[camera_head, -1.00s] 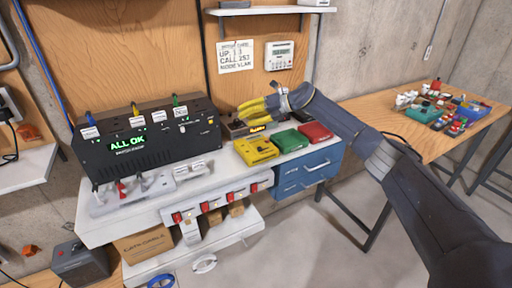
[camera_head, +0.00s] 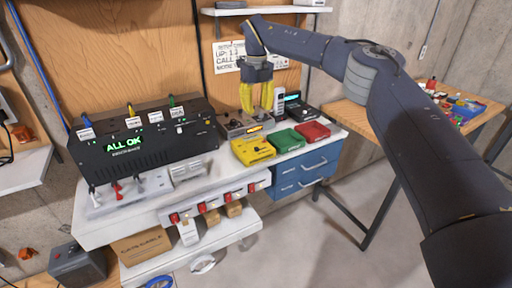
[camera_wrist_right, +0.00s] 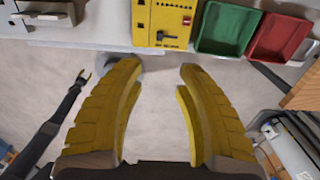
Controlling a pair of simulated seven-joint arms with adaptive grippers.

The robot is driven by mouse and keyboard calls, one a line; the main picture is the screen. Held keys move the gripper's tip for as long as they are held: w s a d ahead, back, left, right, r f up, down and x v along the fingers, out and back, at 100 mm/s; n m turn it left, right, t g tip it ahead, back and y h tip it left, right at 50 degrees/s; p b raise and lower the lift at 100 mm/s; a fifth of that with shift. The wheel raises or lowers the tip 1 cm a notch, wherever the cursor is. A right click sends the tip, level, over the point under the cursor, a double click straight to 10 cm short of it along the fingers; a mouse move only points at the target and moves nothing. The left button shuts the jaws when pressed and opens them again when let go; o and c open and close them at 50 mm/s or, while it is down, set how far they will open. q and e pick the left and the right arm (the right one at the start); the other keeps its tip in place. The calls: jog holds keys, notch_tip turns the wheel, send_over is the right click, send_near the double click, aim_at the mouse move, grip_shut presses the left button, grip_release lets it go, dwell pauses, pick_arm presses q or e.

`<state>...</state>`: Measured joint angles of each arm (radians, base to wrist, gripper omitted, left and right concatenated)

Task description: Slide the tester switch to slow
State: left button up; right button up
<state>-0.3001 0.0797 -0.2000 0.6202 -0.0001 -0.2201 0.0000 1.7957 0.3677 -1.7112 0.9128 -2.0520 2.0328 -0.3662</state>
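A yellow box (camera_head: 253,150) with dark slots and a small slider, which I take to be the tester, lies at the front of the white bench. It also shows at the top of the right wrist view (camera_wrist_right: 165,22), with its dark slider knob near the front edge. Its lettering is too small to read.
A green tray (camera_head: 286,140) and a red tray (camera_head: 313,131) stand right of the box. A grey device (camera_head: 236,130) sits behind it. A black unit reading "ALL OK" (camera_head: 150,137) stands left. A shelf (camera_head: 262,10) hangs above.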

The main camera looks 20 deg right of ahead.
aim_at(257, 148)
notch_tip(257, 148, down, 16)
jog(key=shift+f, duration=0.2)
dwell(0.4)
jog(key=shift+c, duration=0.4)
grip_shut()
